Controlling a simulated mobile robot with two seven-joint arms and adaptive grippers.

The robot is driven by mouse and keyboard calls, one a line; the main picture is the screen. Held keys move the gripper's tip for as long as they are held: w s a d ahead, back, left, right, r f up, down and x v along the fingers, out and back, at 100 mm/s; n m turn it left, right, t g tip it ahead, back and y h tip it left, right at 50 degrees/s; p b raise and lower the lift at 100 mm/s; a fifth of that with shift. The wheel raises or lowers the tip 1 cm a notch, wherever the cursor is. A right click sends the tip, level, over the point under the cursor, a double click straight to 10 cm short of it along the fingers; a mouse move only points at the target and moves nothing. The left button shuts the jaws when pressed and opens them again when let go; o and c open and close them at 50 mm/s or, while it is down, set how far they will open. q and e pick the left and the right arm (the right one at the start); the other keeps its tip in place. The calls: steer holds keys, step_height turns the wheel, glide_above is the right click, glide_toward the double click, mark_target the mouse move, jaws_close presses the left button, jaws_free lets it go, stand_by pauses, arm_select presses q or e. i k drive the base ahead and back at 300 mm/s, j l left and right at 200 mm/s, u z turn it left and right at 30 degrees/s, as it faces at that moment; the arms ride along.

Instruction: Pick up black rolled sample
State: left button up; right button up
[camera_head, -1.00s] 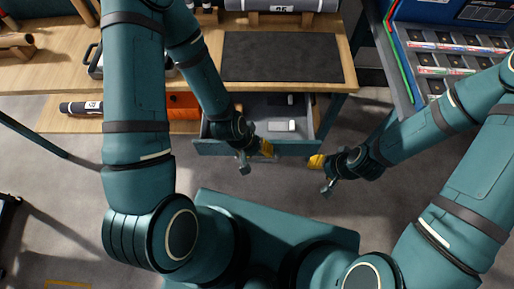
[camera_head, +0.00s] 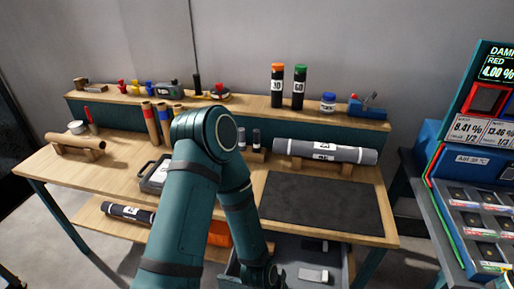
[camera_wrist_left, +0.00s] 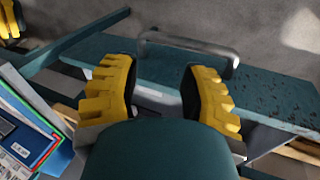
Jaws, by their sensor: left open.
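A dark rolled sample (camera_head: 127,212) with a white label lies on the lower shelf at the left in the head view. A larger dark grey roll (camera_head: 358,156) lies on wooden supports on the bench top. I cannot tell which is the black sample. My left arm reaches down to the open drawer; its fingers are cut off in the head view. In the left wrist view my left gripper (camera_wrist_left: 160,78) is open and empty, facing the drawer handle (camera_wrist_left: 190,42) on the teal drawer front (camera_wrist_left: 270,98). My right gripper's yellow fingers (camera_wrist_left: 11,20) show partly at the upper left corner.
The drawer (camera_head: 343,268) stands open, with a pale box (camera_head: 313,275) inside. A dark mat (camera_head: 320,203) lies bare on the bench. Black tubes (camera_head: 277,88), paper rolls and tools stand behind. A case (camera_head: 153,173) and my arm fill the middle. A sample rack (camera_head: 480,225) is at the right.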

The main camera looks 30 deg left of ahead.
mark_target(256, 133)
steer(key=z, duration=0.35)
steer(key=j+z, duration=0.45)
steer(key=k+j+z, duration=0.15)
steer(key=z, duration=0.3)
steer(key=k+j+z, duration=0.1)
steer(key=j, duration=0.2)
steer(key=k+j+z, duration=0.1)
steer(key=j, duration=0.25)
steer(key=k+j+z, duration=0.1)
steer(key=k+j, duration=0.15)
